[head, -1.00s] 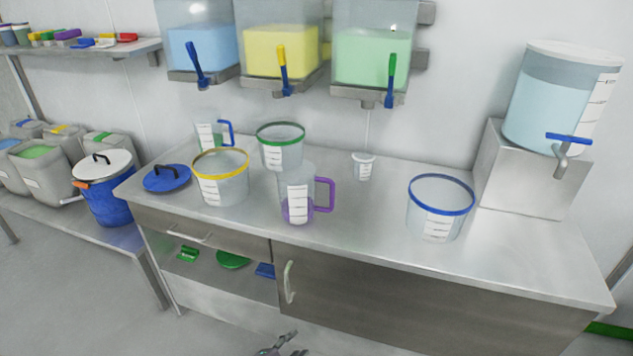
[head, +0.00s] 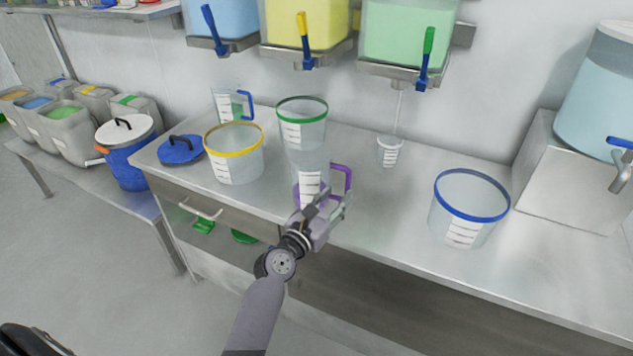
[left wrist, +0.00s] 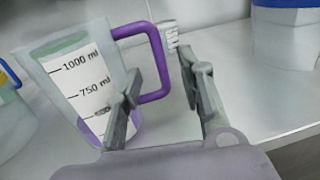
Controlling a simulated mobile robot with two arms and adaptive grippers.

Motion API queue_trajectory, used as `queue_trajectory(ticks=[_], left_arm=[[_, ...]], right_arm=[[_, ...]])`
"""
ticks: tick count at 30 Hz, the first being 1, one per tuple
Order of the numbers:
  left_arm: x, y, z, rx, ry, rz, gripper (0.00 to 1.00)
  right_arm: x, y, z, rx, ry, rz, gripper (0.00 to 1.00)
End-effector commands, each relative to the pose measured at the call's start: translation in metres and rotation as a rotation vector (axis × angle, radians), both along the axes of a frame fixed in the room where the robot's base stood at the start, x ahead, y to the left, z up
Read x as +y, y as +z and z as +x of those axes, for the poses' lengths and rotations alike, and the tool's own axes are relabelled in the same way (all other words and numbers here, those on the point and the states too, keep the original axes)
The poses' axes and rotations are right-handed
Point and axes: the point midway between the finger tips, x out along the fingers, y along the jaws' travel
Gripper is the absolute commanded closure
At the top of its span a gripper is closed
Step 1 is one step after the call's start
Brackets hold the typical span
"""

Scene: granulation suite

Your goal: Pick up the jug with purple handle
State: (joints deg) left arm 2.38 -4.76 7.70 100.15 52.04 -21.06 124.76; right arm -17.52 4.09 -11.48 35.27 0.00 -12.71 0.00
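The clear measuring jug with the purple handle (head: 311,168) stands upright near the counter's front edge, partly hidden by my left gripper (head: 331,207). Its purple handle (head: 348,181) points right. In the left wrist view the jug (left wrist: 75,75) shows its scale and purple at the bottom. There my left gripper (left wrist: 162,68) is open. Its fingers reach toward the handle (left wrist: 160,62), which shows between them; the left finger overlaps the handle's lower part. I cannot tell whether they touch. My right gripper is not in view.
A green-rimmed bucket (head: 302,128) stands just behind the jug, a yellow-rimmed one (head: 234,160) left of it. A small cup (head: 389,153) stands behind right, a blue-rimmed bucket (head: 466,218) further right. A blue-handled jug (head: 228,100) stands at the back. Dispensers hang above.

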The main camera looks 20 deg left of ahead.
Motion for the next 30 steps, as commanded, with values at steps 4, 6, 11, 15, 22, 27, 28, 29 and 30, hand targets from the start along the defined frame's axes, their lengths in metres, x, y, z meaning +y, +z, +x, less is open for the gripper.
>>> queue_trajectory(ticks=[4,6,11,15,22,27,28,29,30], left_arm=[[-0.002,0.0,0.017,0.0,0.0,0.001,0.64],[-0.003,0.0,0.021,0.0,0.0,0.001,0.64],[-0.004,-0.004,0.034,-0.001,-0.001,0.004,0.64],[-0.006,-0.01,0.054,0.0,-0.001,0.005,0.64],[-0.01,-0.009,0.073,0.001,0.0,0.002,0.64],[-0.01,-0.009,0.073,0.001,0.0,0.002,0.64],[-0.01,-0.009,0.073,0.001,0.0,0.002,0.64],[-0.01,-0.009,0.073,0.001,0.0,0.002,0.66],[-0.01,-0.009,0.073,0.001,0.0,0.002,0.69]], right_arm=[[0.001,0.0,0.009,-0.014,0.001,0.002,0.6],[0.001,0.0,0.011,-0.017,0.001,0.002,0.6],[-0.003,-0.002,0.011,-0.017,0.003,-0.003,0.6],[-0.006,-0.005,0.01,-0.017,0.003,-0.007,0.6],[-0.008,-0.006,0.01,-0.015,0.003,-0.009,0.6],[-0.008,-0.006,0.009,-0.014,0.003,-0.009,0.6],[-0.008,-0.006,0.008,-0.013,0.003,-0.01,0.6],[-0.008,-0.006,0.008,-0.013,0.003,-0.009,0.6],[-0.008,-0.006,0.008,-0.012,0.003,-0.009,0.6]])
